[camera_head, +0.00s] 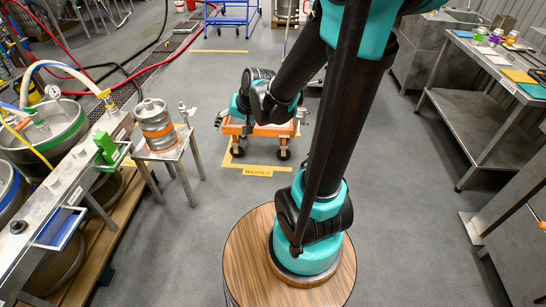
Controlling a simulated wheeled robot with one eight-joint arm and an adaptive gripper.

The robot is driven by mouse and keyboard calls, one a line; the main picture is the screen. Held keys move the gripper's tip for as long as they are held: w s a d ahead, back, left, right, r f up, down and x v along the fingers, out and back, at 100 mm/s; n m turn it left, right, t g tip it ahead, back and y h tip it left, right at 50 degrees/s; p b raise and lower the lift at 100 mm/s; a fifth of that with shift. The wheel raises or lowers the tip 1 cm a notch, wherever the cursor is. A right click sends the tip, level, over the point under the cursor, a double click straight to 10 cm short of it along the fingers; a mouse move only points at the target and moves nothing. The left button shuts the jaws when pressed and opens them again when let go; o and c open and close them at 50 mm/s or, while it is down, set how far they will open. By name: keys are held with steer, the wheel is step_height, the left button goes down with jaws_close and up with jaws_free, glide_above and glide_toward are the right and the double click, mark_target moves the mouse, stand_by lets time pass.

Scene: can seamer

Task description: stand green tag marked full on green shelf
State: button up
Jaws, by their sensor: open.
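A bright green bracket-like piece (105,148) with a flat ledge sits on the long steel beam at the left; it looks like the green shelf. I cannot make out a separate green tag or any lettering on one. My gripper (221,117) appears small at the far end of my folded arm, over the orange cart. Its fingers are small and partly hidden by the wrist; it looks open and empty, well away from both green pieces.
The orange wheeled cart (262,131) stands ahead. A small steel stand (170,151) with a keg (153,122) is beside the beam (75,180). A blue-framed shelf (60,228) hangs nearer. The right steel table (480,55) holds several small jars.

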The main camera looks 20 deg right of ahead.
steer(key=s+d+f+n+g+h, duration=0.1)
steer(key=s+d+f+n+h, duration=0.2)
steer(key=s+d, duration=0.7)
steer(key=s, duration=0.3)
steer(key=shift+s+d+f+h, duration=0.15)
steer(key=shift+s+f+h, duration=0.15)
steer(key=shift+f+h, duration=0.1)
